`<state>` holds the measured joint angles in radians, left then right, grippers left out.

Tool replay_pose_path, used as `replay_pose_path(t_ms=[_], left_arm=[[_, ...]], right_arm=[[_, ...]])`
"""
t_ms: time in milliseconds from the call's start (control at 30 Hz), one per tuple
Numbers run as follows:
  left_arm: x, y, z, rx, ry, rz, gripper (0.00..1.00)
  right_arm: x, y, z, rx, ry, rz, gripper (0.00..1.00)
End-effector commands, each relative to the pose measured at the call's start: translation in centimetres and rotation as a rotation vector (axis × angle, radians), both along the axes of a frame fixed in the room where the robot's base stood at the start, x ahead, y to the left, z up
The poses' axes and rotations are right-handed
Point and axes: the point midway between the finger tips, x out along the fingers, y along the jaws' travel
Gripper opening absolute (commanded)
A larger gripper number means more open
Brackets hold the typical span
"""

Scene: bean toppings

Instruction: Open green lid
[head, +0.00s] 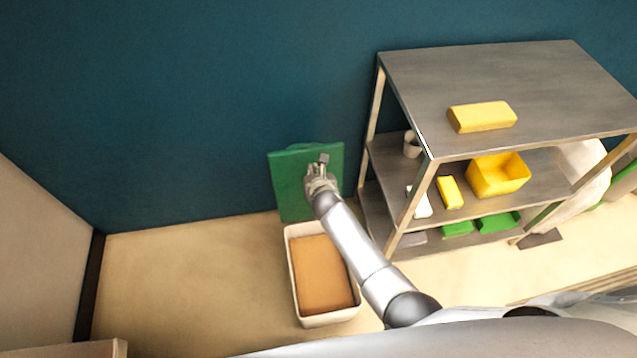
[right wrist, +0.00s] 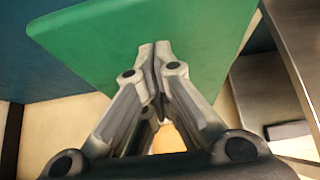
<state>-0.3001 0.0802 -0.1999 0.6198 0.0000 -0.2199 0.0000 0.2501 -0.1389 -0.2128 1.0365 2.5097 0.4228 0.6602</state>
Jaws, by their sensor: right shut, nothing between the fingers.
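The green lid (head: 291,185) stands raised at the back edge of a white bin (head: 293,262), near the blue wall. The bin is open on top and an orange-brown fill shows inside it. My right gripper (head: 322,162) is in front of the lid's face in the head view. In the right wrist view the lid (right wrist: 190,25) fills the top, and the shut fingertips (right wrist: 154,48) are close to it with nothing between them. I cannot tell whether they touch it. My left gripper is not in view.
A grey shelf unit (head: 500,85) stands right of the bin. It holds a yellow block (head: 482,116), a yellow bin (head: 498,175), a small cup (head: 411,145) and green items (head: 498,222). The floor (head: 190,270) left of the bin is clear.

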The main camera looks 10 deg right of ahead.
Motion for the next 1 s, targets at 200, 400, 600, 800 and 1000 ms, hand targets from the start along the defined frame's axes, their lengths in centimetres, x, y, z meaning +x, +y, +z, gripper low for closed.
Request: replay_pose_path(t_ms=[200, 400, 600, 800, 1000], left_arm=[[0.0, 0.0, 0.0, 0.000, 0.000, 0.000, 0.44], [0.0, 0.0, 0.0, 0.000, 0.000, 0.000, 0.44], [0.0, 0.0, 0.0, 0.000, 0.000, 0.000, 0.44], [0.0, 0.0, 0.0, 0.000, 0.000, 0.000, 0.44], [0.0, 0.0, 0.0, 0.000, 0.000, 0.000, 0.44]], right_arm=[[-2.0, 0.0, 1.2, 0.001, 0.002, 0.001, 0.00], [-3.9, 0.0, 2.4, 0.001, 0.003, 0.001, 0.00], [-5.6, 0.0, 3.6, 0.001, 0.003, 0.001, 0.00], [-6.6, 0.0, 4.4, 0.000, 0.004, 0.001, 0.00], [-6.8, 0.0, 4.5, 0.000, 0.004, 0.001, 0.00]])
